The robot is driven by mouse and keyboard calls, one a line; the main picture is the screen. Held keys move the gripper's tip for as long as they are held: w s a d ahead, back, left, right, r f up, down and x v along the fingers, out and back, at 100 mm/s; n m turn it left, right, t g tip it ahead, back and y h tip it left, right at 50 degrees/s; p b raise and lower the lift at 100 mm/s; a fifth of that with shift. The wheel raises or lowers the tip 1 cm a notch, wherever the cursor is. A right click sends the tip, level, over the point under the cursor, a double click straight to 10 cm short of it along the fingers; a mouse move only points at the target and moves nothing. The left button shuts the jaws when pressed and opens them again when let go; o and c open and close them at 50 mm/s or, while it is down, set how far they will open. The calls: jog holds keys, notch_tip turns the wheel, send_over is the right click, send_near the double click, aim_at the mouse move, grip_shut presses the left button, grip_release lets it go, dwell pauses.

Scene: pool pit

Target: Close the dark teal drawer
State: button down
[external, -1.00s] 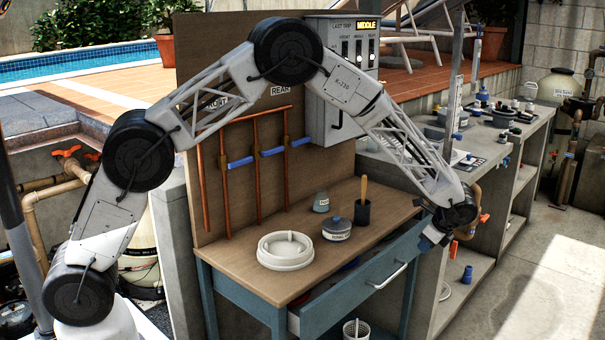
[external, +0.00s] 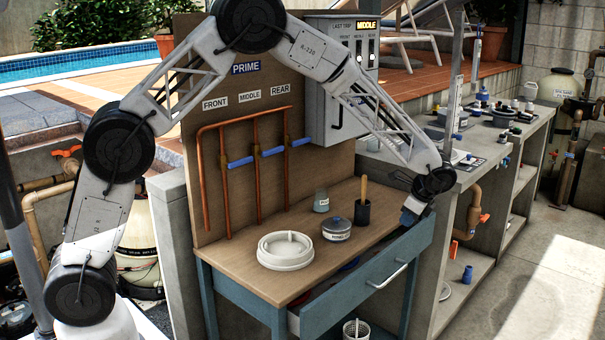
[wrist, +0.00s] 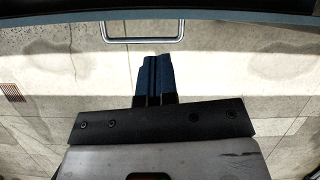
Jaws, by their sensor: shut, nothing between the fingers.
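The dark teal drawer (external: 372,283) is pulled out from the front of the wooden-topped table. Its silver bar handle (external: 386,276) is on the front panel. In the wrist view the handle (wrist: 142,30) and a strip of the drawer front (wrist: 225,16) cross the top. My gripper (external: 408,217) is above the right end of the drawer front, near the table's right corner. In the wrist view my gripper's blue fingers (wrist: 154,62) are together and empty, pointing toward the handle, with floor visible beyond them. I cannot tell whether it touches the drawer.
On the tabletop (external: 240,268) are a white round lid (external: 285,252), a small grey pot (external: 336,230), a flask (external: 321,203) and a dark cup with a wooden handle (external: 362,212). A white bucket (external: 356,330) stands below the drawer. Concrete shelves (external: 462,275) stand to the right.

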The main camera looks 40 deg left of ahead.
jog(key=s+a+r+n+h, duration=0.3)
jog(key=s+a+r+n, duration=0.5)
jog(key=s+a+r, duration=1.3)
jog(key=s+a+r+n+t+h, duration=0.1)
jog(key=s+a+n, duration=0.3)
jog(key=s, duration=1)
jog(key=s+a+r+n+t, duration=0.1)
jog(key=s+a+r+n, duration=0.1)
jog(key=s+a, duration=0.6)
jog(key=s+n, duration=0.1)
jog(key=s, duration=0.6)
jog(key=shift+a+n+t+h, duration=0.3)
jog(key=shift+a+n+h, duration=0.1)
